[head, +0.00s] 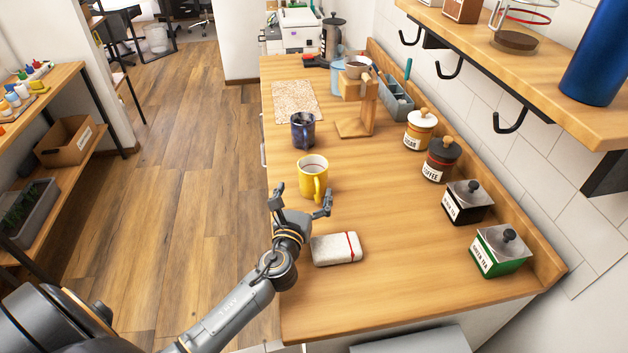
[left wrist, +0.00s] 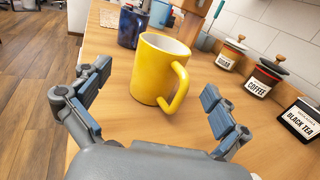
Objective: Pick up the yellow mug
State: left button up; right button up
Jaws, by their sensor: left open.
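The yellow mug (head: 312,175) stands upright on the wooden counter (head: 390,225), near its left edge. Its handle faces my left gripper. My left gripper (head: 303,199) is open and empty, just in front of the mug on the near side. In the left wrist view the yellow mug (left wrist: 158,70) stands beyond and between the spread fingers (left wrist: 155,98), with its handle toward the right finger. I see no contact between fingers and mug. My right gripper is not in view.
A dark blue mug (head: 303,130) stands behind the yellow one. A wooden coffee stand (head: 357,108) and canisters, including coffee (head: 440,160) and green tea (head: 500,252), line the back and right. The mid-counter is clear.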

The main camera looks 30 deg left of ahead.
aim_at(309, 178)
pick_arm(q)
jog(key=shift+x, duration=0.8)
jog(key=shift+w+a, duration=0.1)
jog(key=shift+w, duration=0.45)
jog(key=shift+w+a+r, duration=0.1)
jog(key=shift+w+r, duration=0.15)
jog(key=shift+w, duration=0.05)
jog(key=p+x, duration=0.1)
jog(key=x, duration=0.2)
jog(key=shift+w+r, duration=0.15)
jog(key=shift+w, duration=0.65)
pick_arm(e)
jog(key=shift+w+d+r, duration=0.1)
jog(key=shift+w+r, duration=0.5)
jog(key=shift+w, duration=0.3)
pick_arm(q)
jog(key=shift+s, duration=0.1)
